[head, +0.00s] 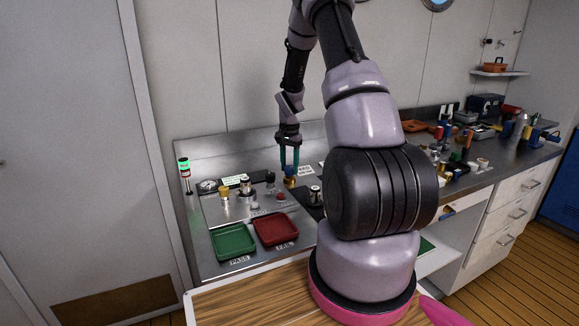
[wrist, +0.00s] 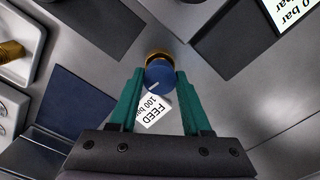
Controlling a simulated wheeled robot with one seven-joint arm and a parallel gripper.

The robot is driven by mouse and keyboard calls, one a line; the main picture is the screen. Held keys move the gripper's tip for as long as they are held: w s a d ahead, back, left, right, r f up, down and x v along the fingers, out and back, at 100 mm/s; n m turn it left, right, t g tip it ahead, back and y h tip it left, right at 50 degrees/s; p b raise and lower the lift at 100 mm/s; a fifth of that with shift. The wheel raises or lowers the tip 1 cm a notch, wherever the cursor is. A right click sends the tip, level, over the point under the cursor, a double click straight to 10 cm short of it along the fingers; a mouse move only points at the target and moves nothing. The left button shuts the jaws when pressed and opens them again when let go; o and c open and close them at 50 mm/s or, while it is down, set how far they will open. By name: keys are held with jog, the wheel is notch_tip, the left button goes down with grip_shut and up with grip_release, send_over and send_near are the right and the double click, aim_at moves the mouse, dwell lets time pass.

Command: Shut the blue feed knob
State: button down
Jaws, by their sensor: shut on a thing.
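The blue feed knob (wrist: 160,76) has a white line on its face and a brass collar behind it in the wrist view. A white label (wrist: 153,110) reading "FEED 100 bar" lies beside it, partly covered by a finger. My gripper (wrist: 160,82) has its green fingers on either side of the knob, shut on it. In the head view my gripper (head: 289,168) points down onto the knob (head: 290,171) at the back of the metal panel. The knob is small there, and its turn angle is hard to read.
A green tray (head: 233,241) and a red tray (head: 276,229) sit at the panel's front. Brass and dark fittings (head: 245,186) stand left of the knob. A green-topped indicator post (head: 184,170) is at the far left. Tools (head: 455,140) crowd the counter at right.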

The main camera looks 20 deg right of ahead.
aim_at(289, 167)
jog(key=n, duration=0.5)
jog(key=shift+n, duration=0.3)
jog(key=n, duration=0.4)
jog(key=shift+n, duration=0.3)
jog(key=n, duration=0.9)
jog(key=shift+n, duration=0.3)
jog(key=shift+c, duration=1.8)
grip_release()
notch_tip(289, 167, up, 11)
